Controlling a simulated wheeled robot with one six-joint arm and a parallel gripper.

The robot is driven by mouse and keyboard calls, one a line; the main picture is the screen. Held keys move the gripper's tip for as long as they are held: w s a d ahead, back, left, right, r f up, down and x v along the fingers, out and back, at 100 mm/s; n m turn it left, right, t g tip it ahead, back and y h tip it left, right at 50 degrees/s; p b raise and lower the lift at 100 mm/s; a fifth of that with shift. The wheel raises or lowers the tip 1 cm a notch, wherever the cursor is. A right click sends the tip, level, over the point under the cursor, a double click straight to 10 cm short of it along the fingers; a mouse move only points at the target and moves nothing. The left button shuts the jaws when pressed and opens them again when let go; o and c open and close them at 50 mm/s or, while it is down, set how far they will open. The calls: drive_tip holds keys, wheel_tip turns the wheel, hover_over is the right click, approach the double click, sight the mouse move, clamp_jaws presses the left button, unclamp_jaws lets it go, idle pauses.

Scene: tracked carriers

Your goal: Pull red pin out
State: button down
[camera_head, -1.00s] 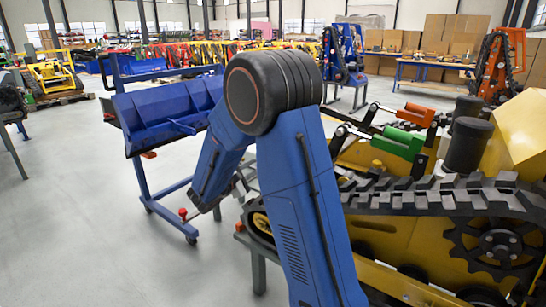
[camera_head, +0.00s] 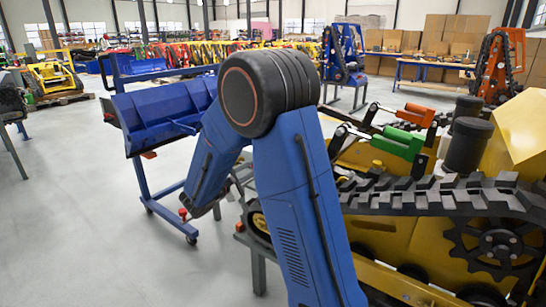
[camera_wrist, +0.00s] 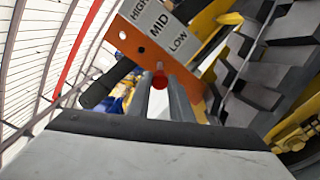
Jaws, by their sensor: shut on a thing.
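The red pin (camera_wrist: 159,82) shows in the wrist view as a small round red end between my fingertips. It is at an orange plate (camera_wrist: 133,42) with holes, beside a white label (camera_wrist: 160,30) reading HIGH, MID and LOW. My gripper (camera_wrist: 164,83) is shut on the red pin. How far the pin sits in the plate cannot be told.
A blue wheeled cart (camera_head: 165,115) stands at the left behind my arm. The floor at the lower left is clear.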

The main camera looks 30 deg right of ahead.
drive_tip(key=shift+s+a, duration=0.2)
drive_tip(key=shift+a, duration=0.35)
drive_tip(key=shift+s+a, duration=0.1)
drive_tip(key=shift+a, duration=0.25)
drive_tip(key=shift+s+a, duration=0.1)
drive_tip(key=shift+a, duration=0.1)
drive_tip(key=shift+v, duration=1.7)
